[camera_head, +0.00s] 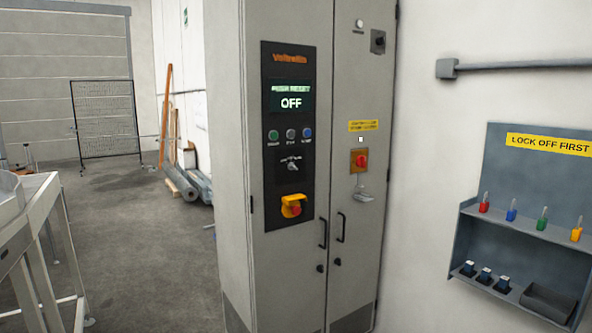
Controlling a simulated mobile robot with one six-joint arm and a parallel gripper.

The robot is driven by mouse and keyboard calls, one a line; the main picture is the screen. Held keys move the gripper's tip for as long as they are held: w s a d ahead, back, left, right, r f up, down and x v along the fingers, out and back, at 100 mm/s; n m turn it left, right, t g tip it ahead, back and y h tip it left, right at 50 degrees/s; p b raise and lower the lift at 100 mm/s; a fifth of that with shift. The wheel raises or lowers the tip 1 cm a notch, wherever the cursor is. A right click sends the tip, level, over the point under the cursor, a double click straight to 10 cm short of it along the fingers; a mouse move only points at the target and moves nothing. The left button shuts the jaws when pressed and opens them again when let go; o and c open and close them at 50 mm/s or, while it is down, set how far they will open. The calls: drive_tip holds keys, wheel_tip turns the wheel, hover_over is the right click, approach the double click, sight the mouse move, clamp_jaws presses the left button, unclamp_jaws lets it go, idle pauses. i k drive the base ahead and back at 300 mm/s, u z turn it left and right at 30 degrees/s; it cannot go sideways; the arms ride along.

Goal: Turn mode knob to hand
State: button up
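The mode knob (291,165) is a small selector with a pale handle on the black control panel (268,222) of a grey cabinet. It sits below a row of three round buttons and above a yellow and red switch. Its handle looks slanted, but the labels around it are too small to read. The display (290,97) above reads "OFF" under a smaller green line that I cannot read clearly. My gripper is not in view.
The yellow and red switch (291,206) sits just under the knob. A red rotary switch (360,161) and door handles (340,227) protrude on the cabinet. A lockout shelf (515,231) hangs at right, a metal table (40,190) stands at left. Floor between is clear.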

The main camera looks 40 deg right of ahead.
sight(291, 165)
drive_tip(key=z, duration=0.05)
drive_tip(key=i, duration=0.9)
drive_tip(key=u, duration=0.05)
